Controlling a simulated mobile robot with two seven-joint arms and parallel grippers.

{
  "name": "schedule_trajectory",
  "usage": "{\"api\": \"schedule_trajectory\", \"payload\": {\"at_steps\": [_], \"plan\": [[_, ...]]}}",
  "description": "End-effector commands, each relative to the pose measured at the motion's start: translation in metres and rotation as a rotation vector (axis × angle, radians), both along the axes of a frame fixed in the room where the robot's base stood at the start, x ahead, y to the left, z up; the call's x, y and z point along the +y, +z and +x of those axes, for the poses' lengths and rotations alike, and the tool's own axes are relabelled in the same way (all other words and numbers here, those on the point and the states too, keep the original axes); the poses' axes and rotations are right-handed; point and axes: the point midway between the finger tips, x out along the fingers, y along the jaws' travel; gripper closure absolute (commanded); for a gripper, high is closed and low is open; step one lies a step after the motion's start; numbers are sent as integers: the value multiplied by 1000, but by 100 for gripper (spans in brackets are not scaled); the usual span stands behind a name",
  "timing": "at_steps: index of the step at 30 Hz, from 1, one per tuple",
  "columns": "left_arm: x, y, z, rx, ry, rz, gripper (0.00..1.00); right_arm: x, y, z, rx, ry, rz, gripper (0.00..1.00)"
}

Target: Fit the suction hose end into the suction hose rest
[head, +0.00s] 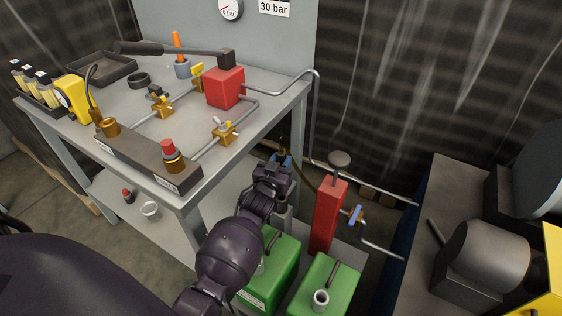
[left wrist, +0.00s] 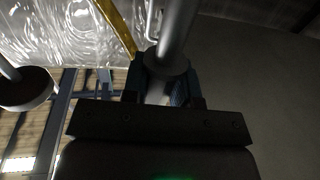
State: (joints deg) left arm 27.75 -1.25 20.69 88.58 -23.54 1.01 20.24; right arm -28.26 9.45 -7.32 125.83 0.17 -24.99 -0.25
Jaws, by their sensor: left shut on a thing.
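A thin brownish hose (head: 304,178) runs from the gripper toward the pump; a yellowish strip, likely this hose, shows in the left wrist view (left wrist: 116,27). I cannot tell for sure which thing is the suction hose rest. My right gripper is not in view.
The grey table (head: 200,120) carries a red block (head: 225,88), brass valves and tools. A grey cup (head: 150,209) stands on the lower shelf. A bench with machinery (head: 485,255) is at right.

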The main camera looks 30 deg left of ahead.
Motion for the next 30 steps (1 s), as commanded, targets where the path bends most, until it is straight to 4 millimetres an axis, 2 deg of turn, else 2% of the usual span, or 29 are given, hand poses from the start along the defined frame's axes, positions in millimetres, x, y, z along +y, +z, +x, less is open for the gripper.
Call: {"api": "schedule_trajectory", "payload": {"at_steps": [6, 18, 30], "plan": [[0, -20, -2, 9, 1, 0, 100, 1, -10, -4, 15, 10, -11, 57], [0, -52, -2, 9, 0, -1, 100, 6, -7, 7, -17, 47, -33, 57], [0, -57, 0, 1, 0, 1, 100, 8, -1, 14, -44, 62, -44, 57]]}}
